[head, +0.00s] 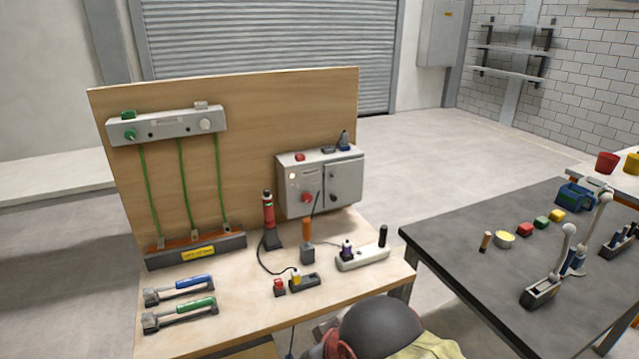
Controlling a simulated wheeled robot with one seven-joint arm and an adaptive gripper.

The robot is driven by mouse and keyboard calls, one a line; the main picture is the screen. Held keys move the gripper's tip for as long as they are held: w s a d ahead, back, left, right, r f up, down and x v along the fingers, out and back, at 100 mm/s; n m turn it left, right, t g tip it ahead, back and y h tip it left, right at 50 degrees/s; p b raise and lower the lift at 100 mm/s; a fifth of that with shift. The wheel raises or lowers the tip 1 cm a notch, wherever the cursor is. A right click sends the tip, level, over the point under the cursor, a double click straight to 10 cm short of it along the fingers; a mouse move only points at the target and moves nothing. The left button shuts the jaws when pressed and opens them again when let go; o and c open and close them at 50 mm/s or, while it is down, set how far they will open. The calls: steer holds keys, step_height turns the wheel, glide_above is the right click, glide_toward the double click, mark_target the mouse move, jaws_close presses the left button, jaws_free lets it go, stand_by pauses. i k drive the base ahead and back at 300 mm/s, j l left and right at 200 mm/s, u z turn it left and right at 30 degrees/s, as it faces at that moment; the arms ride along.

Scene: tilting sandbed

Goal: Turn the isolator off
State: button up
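A grey box (345,184), which looks like the isolator, is fixed low on the right side of the upright wooden panel. It has a red knob (307,197) on the left of its front and a small pale round spot above the knob. A dark handle or latch (334,197) is on the right part of its front. The knob's exact setting is too small to read. A red block and dark items are on top of the box. My gripper is not in view.
The wooden bench (235,318) holds a red-and-black upright tool (269,215), an orange-topped one (307,240), a white strip (362,258) and two handled tools at left. A dark table (480,240) with levers stands at right. A dark rounded shape fills the bottom edge.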

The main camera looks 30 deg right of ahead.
mark_target(306, 197)
steer(key=i+l+u, duration=0.1)
steer(key=l, duration=0.25)
steer(key=i+l+u, duration=0.1)
steer(key=i+l, duration=0.15)
steer(key=l, duration=0.15)
steer(key=i+l+u, duration=0.1)
steer(key=l, duration=0.3)
